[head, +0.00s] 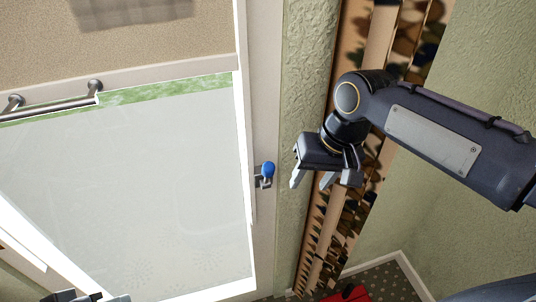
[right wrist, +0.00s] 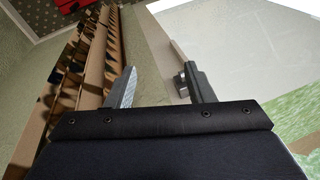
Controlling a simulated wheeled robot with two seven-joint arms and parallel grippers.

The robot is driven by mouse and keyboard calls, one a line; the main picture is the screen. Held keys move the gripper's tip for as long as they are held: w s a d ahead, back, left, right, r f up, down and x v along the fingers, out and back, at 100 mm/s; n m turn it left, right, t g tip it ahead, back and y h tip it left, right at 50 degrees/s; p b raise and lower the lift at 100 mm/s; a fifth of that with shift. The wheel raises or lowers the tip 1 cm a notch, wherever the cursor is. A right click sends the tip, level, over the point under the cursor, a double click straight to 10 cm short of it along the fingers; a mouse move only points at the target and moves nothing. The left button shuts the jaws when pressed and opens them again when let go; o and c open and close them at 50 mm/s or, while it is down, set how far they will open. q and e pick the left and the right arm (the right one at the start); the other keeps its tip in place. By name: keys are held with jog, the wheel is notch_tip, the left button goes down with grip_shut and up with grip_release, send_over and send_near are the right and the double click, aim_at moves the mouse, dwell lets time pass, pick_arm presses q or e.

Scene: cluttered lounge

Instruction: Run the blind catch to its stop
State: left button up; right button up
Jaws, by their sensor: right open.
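The blind catch is a small grey metal fitting with a blue knob (head: 267,170) on the pale frame, right of a large white translucent panel (head: 130,190). My right gripper (head: 311,181) is open and empty, a little right of the catch in the head view, its fingers pointing down. In the right wrist view, its two fingers (right wrist: 155,82) are spread apart. A small grey part shows beside the right finger there; I cannot tell whether it is the catch. My left gripper (head: 85,297) barely shows at the bottom left edge, and its jaws are unclear.
A metal bar (head: 55,108) on brackets crosses the panel's upper left. A tall brown patterned strip (head: 335,225) stands behind my right gripper, beside green textured wall (head: 300,90). A red object (head: 347,294) lies on the dotted carpet (head: 395,280).

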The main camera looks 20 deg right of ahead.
notch_tip(320, 180, up, 4)
jog(key=g+h+p, duration=0.1)
jog(key=g+p, duration=0.1)
send_over(269, 165)
jog(key=shift+s+d+f+m, duration=0.15)
jog(key=shift+s+d+m, duration=0.15)
jog(key=shift+d, duration=0.1)
jog(key=shift+w+a+f, duration=0.1)
jog(key=shift+w+f, duration=0.05)
jog(key=shift+w, duration=0.1)
pick_arm(q)
notch_tip(269, 165, up, 3)
jog(key=shift+w+r, duration=0.1)
pick_arm(e)
jog(key=f, duration=0.7)
jog(key=shift+a+f, duration=0.25)
jog(key=shift+a, duration=0.05)
